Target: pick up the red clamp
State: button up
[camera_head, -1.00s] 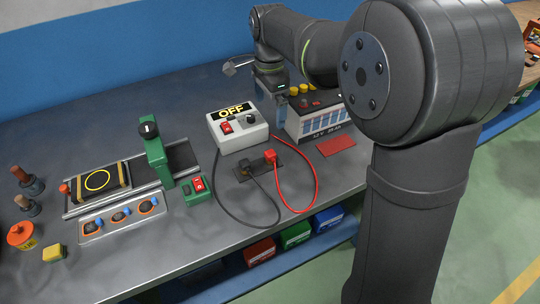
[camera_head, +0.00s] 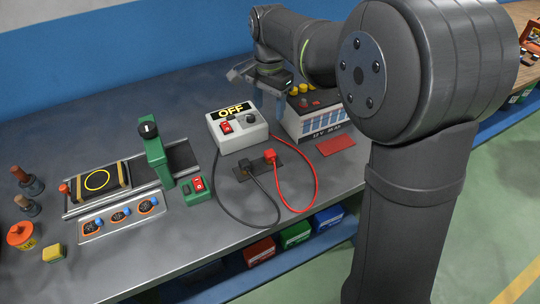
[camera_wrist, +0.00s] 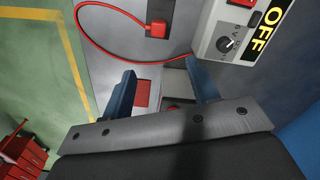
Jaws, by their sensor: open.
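The red clamp (camera_head: 269,156) sits on a dark plate on the bench, in front of the charger box, with a red cable running from it. It also shows at the top of the wrist view (camera_wrist: 156,29). My gripper (camera_head: 268,104) is behind the charger, beside the battery, well apart from the clamp. Its blue fingers are spread and empty; they also show in the wrist view (camera_wrist: 163,84). A black clamp (camera_head: 247,168) with a black cable sits beside the red one on the same plate (camera_head: 262,172).
The grey charger box (camera_head: 238,131) marked OFF stands between my gripper and the clamp. The battery (camera_head: 318,122) is at its right. A flat red pad (camera_head: 336,146) lies on the bench. A green fixture (camera_head: 155,155) stands left. Cables loop at the front.

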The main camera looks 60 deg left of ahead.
jog(key=n, duration=1.3)
send_near(270, 152)
jog(key=f, duration=0.3)
jog(key=a+f, duration=0.1)
jog(key=f, duration=0.3)
jog(key=d+f, duration=0.1)
jog(key=f, duration=0.1)
jog(key=shift+f, duration=0.65)
jog(key=c, duration=1)
jog(key=shift+r, duration=0.15)
jog(key=shift+c, duration=0.2)
